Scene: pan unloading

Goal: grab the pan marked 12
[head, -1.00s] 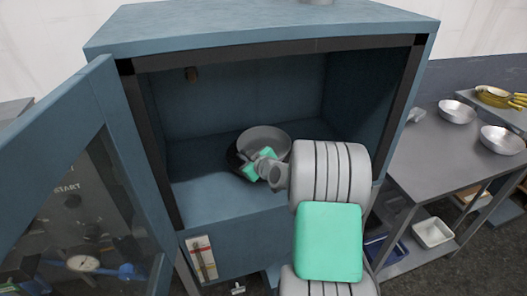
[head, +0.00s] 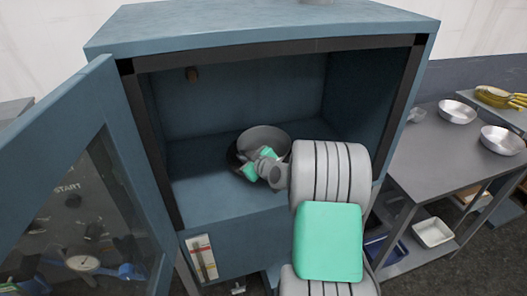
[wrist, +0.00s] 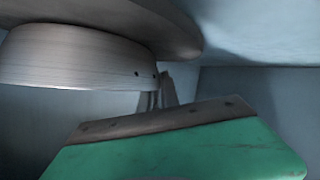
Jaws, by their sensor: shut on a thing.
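A grey metal pan (head: 264,136) stands inside the open blue cabinet, with its front partly hidden by my gripper. My gripper (head: 244,161) reaches in at the pan's front left side and is shut on the pan. In the wrist view the pan's metal wall (wrist: 70,58) shows close up, with two rivets and part of a handle beside the green-backed finger. No number 12 can be read on the pan in either view. The grip point itself is hidden.
The blue cabinet (head: 215,210) has its glass door (head: 100,190) swung open at the left. My arm passes close to the opening's right side. A grey table (head: 430,158) at the right holds two metal bowls or pans. The cabinet floor left of the pan is clear.

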